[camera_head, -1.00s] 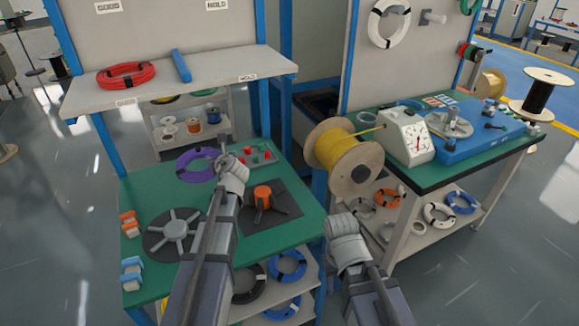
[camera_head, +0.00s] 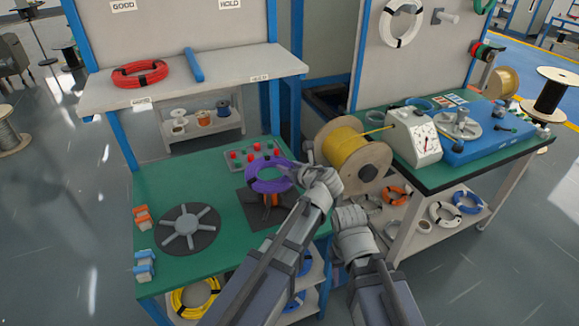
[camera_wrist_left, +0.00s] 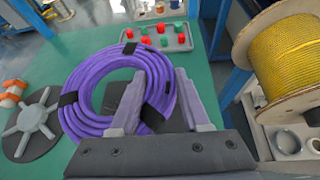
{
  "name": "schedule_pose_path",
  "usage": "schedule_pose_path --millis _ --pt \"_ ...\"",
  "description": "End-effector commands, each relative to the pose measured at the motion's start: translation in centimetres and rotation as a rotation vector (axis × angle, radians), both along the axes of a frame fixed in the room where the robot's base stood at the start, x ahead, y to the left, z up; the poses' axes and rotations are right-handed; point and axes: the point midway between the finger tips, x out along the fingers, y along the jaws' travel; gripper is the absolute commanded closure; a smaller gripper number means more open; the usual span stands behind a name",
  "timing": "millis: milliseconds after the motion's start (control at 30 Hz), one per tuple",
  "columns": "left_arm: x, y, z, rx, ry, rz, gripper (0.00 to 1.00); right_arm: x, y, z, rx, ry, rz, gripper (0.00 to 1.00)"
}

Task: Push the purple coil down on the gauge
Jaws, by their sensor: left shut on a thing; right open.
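The purple coil (camera_head: 268,177) with black ties is held over the green table, above the gauge. My left gripper (camera_head: 302,174) is shut on the coil's right side; the left wrist view shows its two fingers (camera_wrist_left: 158,98) at the near right part of the coil (camera_wrist_left: 78,78). Part of the dark plate shows through the coil's opening in the wrist view. My right gripper (camera_head: 349,214) is open and empty, right of the table.
A grey spoked disc (camera_head: 189,229) lies left of the gauge. A board with red and green knobs (camera_head: 254,154) is behind it. A yellow cable spool (camera_head: 345,152) stands close right of my left gripper. Orange (camera_head: 142,217) and blue (camera_head: 144,265) pieces line the left table edge.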

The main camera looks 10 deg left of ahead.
Motion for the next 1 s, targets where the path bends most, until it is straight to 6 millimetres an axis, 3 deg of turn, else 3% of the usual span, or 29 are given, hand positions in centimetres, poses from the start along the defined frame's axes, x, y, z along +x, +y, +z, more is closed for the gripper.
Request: schedule_pose_path --millis 533,1000 --pt "0.0 0.0 -4.3 0.001 0.000 -0.001 1.00 0.0 0.0 -4.3 0.000 0.000 0.000 0.50" --pt "0.0 0.0 -4.4 0.001 0.000 -0.001 1.00 0.0 0.0 -4.4 0.000 0.000 0.000 0.50"
